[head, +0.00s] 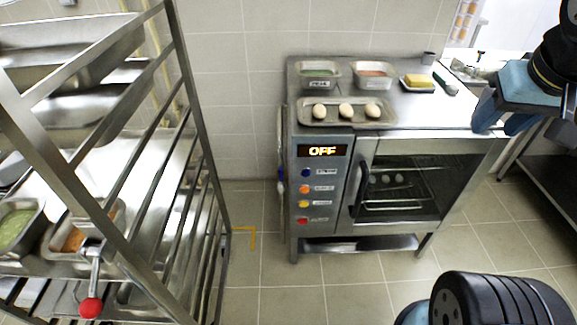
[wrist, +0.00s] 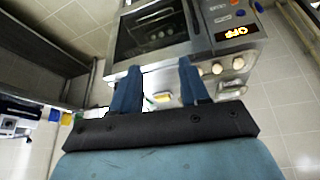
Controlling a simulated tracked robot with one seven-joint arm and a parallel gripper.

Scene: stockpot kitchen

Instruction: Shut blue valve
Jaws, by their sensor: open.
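A small blue part, which looks like the blue valve (head: 281,187), sits low on the left side of the oven, beside a thin upright pipe. It is small and seen edge-on, so its handle position is hard to tell. It seems to show again at the top edge of the wrist view (wrist: 259,7). My gripper (head: 497,126) is at the upper right, over the right end of the oven top and far from the valve. In the wrist view my gripper (wrist: 160,84) has its two blue fingers apart with nothing held between them.
The oven (head: 400,185) has an "OFF" display (head: 322,151) and several coloured knobs. On top are a tray (head: 382,117) with three buns, two pans and a yellow block (head: 418,80). A metal rack (head: 190,100) stands at left. Floor (head: 255,270) between rack and oven is open.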

